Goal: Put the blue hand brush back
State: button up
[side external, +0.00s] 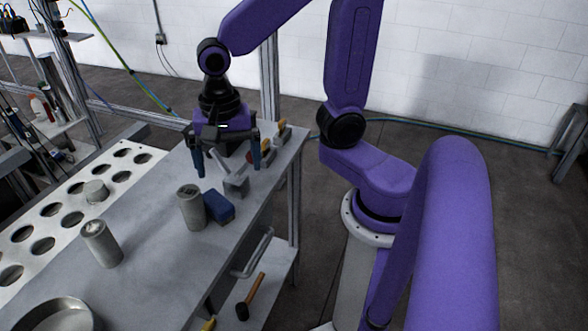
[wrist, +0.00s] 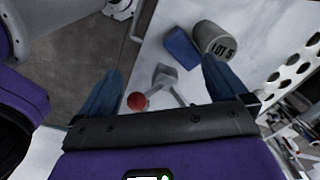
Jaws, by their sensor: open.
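A blue block-shaped thing (side external: 219,207) lies on the grey bench, close beside an upright grey cylinder (side external: 191,207). It is the only loose blue object I see, but I cannot make out bristles or a handle. In the wrist view the blue thing (wrist: 182,48) lies beyond my fingertips, beside the cylinder marked "LOT 5" (wrist: 214,39). My gripper (side external: 229,170) points down over the bench, its blue fingers wide apart and empty, farther back than the blue thing. A grey block with a rod (side external: 235,185) shows below and between the fingers; it also shows in the wrist view (wrist: 165,76).
A red ball-like knob (wrist: 137,101) shows between the fingers. Small tools (side external: 268,148) lie behind my gripper at the bench edge. A second cylinder (side external: 101,244), a round pan (side external: 55,316) and a white plate with holes (side external: 68,208) are left. A mallet (side external: 250,297) lies on the lower shelf.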

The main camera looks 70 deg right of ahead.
jog(key=s+d+n, duration=0.2)
jog(key=s+n, duration=1.1)
jog(key=n, duration=1)
jog(key=shift+f+n, duration=0.3)
jog(key=shift+n, duration=0.1)
